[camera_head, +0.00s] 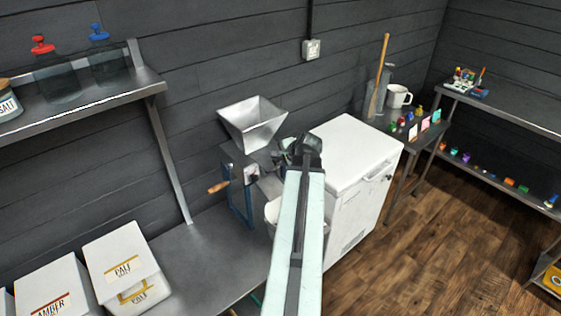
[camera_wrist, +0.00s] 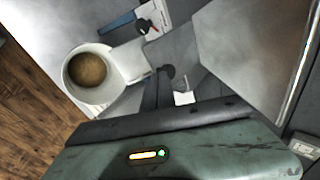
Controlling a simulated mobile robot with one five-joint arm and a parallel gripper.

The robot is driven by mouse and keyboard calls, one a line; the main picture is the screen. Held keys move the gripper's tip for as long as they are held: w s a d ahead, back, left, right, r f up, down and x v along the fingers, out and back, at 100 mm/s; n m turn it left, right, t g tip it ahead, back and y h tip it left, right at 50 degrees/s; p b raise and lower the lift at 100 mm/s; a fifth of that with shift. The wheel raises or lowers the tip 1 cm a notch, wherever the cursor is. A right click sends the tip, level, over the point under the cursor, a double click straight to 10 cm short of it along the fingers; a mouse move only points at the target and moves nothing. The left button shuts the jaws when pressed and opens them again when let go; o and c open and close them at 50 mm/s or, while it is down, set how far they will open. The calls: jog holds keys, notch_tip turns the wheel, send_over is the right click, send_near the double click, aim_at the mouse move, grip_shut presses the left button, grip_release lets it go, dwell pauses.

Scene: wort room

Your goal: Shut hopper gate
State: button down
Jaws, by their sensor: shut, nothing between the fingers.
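A grey metal hopper (camera_head: 253,124) sits on top of a mill (camera_head: 240,180) with a blue frame, a dial and a wooden crank handle (camera_head: 218,187). My gripper (camera_head: 303,146) is just right of the hopper in the head view, shut and empty. In the wrist view my gripper (camera_wrist: 167,88) points at the mill, with the hopper (camera_wrist: 255,45) filling the right side. I cannot make out the gate's position. A white bucket (camera_wrist: 70,76) holds brown grain (camera_wrist: 87,69).
A white chest-like appliance (camera_head: 350,150) stands right of the mill, close to my arm. Lidded malt boxes (camera_head: 120,262) stand on the bench at lower left. A wall shelf (camera_head: 90,100) holds jars. Wooden floor (camera_head: 420,250) is open at the right.

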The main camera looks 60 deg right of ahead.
send_near(267, 155)
jog(key=f, duration=0.1)
jog(key=w+f, duration=0.1)
jog(key=shift+f, duration=0.35)
jog(key=shift+a, duration=0.1)
jog(key=shift+s, duration=0.15)
